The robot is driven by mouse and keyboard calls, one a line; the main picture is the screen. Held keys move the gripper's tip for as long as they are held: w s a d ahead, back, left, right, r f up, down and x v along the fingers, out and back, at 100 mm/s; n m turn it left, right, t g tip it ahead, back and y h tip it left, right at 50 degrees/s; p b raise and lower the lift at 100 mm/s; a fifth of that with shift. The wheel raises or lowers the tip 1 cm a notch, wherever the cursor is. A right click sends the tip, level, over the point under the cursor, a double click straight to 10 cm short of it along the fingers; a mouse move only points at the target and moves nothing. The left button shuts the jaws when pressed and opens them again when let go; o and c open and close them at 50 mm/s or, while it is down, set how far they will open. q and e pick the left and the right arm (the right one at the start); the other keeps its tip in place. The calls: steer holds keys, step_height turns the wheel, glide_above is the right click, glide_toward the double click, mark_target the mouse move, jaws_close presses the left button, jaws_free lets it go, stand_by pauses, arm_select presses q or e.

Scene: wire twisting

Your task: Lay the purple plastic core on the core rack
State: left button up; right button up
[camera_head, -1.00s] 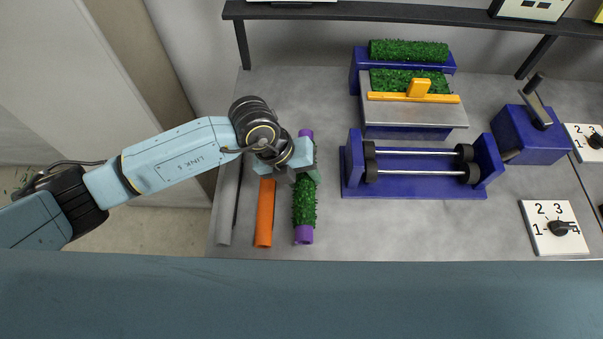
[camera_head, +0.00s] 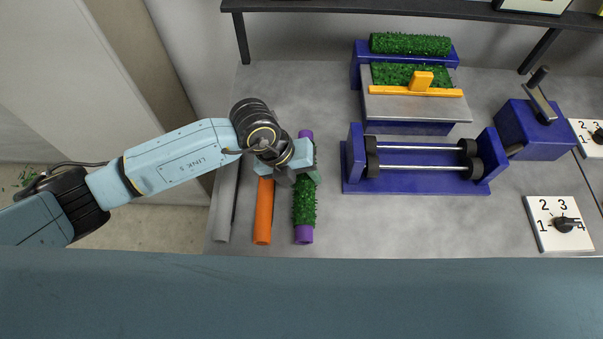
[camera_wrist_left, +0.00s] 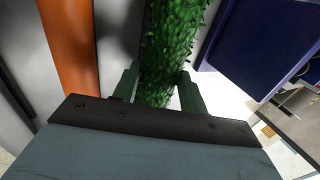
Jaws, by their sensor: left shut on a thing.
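The purple plastic core (camera_head: 305,235) is at the left of the bench, with green turf-like material (camera_head: 304,205) wrapped around its middle and purple showing at both ends. My left gripper (camera_head: 304,178) is over its middle. In the left wrist view the green fingers (camera_wrist_left: 157,92) stand on either side of the green wrap (camera_wrist_left: 168,50), shut on the wrapped core. An orange core (camera_head: 263,220) and a grey core (camera_head: 226,215) lie parallel to its left. Whether the purple core touches the surface under it cannot be told. My right gripper is not in view.
A blue roller stand (camera_head: 420,188) with two metal rods is to the right. Behind it is a blue unit with a metal plate (camera_head: 415,107), an orange bar (camera_head: 415,91) and green turf. A blue crank box (camera_head: 530,132) and number dials (camera_head: 556,222) are farther right.

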arm_select(q)
steer(key=shift+f, duration=0.35)
steer(key=o, duration=1.1)
steer(key=v, duration=1.3)
steer(key=shift+a+r+p, duration=0.1)
steer(key=shift+r+p, duration=0.05)
steer(key=shift+p, duration=0.2)
